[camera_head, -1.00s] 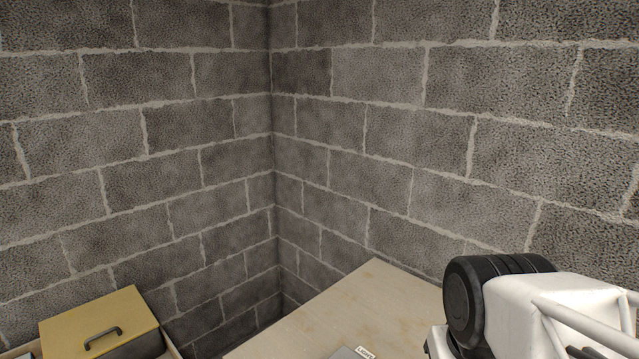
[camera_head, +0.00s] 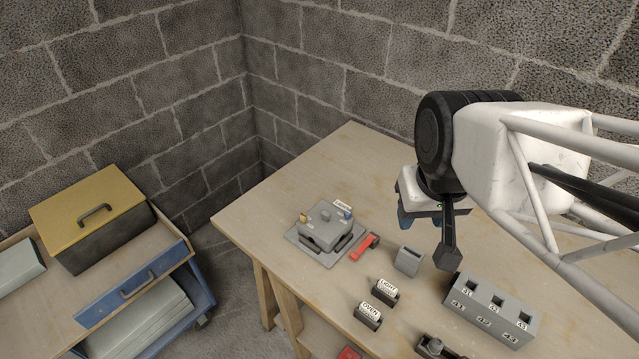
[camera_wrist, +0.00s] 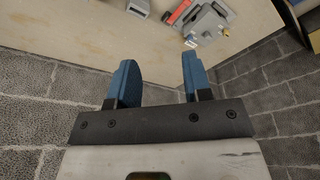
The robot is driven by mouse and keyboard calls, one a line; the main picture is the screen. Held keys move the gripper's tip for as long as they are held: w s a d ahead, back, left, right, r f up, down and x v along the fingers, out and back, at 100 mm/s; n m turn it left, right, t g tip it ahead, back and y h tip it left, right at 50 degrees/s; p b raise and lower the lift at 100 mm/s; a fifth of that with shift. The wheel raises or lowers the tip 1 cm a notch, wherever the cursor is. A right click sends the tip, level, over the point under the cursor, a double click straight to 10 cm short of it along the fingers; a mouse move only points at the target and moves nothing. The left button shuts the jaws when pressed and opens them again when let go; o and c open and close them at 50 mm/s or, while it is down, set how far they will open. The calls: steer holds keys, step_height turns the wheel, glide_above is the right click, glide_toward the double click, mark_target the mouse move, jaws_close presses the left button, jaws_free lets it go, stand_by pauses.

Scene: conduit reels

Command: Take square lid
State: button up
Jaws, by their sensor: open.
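I cannot tell for certain which thing is the square lid. A yellow square lid with a dark handle (camera_head: 88,205) sits on a dark box at the left. A grey, roughly square block (camera_head: 325,228) lies on a grey base plate on the workbench, with a label and small yellow and blue parts; it also shows at the top of the wrist view (camera_wrist: 207,22). My gripper (camera_head: 420,218) hangs over the bench, right of the grey block and apart from it. In the wrist view its blue fingers (camera_wrist: 160,72) are spread, with nothing between them.
A red tool (camera_head: 364,246), a small grey holder (camera_head: 408,260), labelled blocks (camera_head: 386,291) and a numbered grey block (camera_head: 490,310) stand on the workbench (camera_head: 290,185). A blue-fronted drawer (camera_head: 135,285) stands at the left. Block walls close off the back. The bench's back part is bare.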

steer(key=n+g, duration=0.3)
steer(key=n, duration=0.6)
glide_above(326, 213)
step_height(326, 213, down, 15)
steer(key=shift+s+d+f, duration=0.1)
steer(key=shift+f, duration=0.05)
steer(key=shift+f+n, duration=0.25)
steer(key=shift+n, duration=0.05)
steer(key=shift+f, duration=0.15)
steer(key=shift+f, duration=4.3)
